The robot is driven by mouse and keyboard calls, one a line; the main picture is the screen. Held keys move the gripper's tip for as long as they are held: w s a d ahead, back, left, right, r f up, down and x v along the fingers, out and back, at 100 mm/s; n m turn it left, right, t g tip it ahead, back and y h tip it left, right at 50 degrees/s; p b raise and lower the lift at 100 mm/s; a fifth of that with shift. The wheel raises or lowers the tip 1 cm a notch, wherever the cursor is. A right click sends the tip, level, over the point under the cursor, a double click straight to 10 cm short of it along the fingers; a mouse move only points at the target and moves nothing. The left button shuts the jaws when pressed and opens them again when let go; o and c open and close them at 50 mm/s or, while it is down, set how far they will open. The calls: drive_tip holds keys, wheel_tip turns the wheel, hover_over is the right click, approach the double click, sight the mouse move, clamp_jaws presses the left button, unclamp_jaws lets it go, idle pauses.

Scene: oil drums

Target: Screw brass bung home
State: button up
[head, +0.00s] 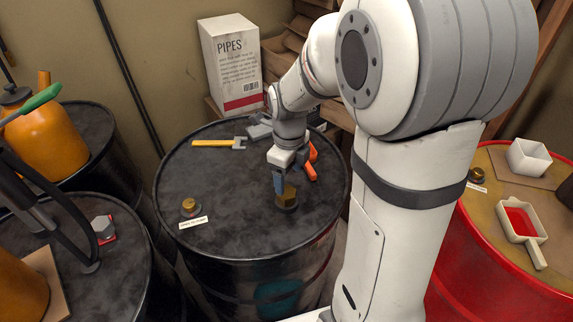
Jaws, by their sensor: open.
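A brass bung (290,195) stands in a dark ring on the top of the black middle drum (235,245), right of its centre. My gripper (281,191) points down at this bung, with a blue-grey finger against or just beside its left side. The gripper is open; its other finger is hidden or too small to make out. I cannot tell how deep the bung sits or whether a finger touches it. A second brass bung (189,206) sits at the drum's left front edge, by a small white label (193,223).
A yellow-handled wrench (218,144) and orange-handled pliers (311,165) lie on the same drum. A PIPES box (231,65) stands behind. A red drum (470,255) at right carries a red-filled tray (522,222). Black drums with orange containers (52,142) stand left.

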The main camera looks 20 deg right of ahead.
sight(289, 193)
drive_tip(key=shift+m, duration=1)
drive_tip(key=shift+f, duration=0.2)
wheel_tip(289, 193, down, 7)
drive_tip(key=shift+f, duration=0.2)
drive_tip(key=c, duration=1.1)
drive_tip(key=o, duration=1.1)
